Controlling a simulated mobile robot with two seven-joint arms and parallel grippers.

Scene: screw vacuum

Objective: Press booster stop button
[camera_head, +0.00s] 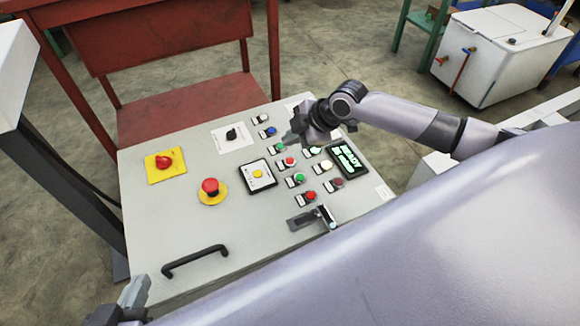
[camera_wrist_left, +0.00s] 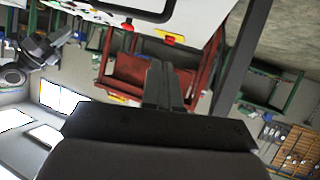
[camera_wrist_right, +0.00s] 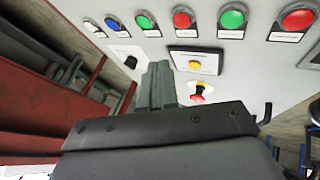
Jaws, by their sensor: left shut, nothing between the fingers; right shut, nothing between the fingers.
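The sloped grey control panel (camera_head: 150,225) carries several red, green, blue and yellow push buttons; their labels are too small to read, so I cannot tell which is the booster stop. One red button (camera_head: 290,161) sits between two green ones in the longer row, and it also shows in the right wrist view (camera_wrist_right: 182,18). Another red button (camera_head: 311,195) ends that row (camera_wrist_right: 298,18). My right gripper (camera_head: 294,137) is shut and empty over the panel's far right part, near a green button (camera_head: 279,147). Contact cannot be seen. My left gripper (camera_head: 135,290) is shut and empty near the panel's front left corner.
Two red mushroom buttons (camera_head: 210,186) (camera_head: 164,162) on yellow bases stand left of the rows. A yellow button (camera_head: 258,174) sits between them and the rows. A lit display (camera_head: 348,160) is at right, a black handle (camera_head: 195,260) at front, a red bench (camera_head: 190,105) behind.

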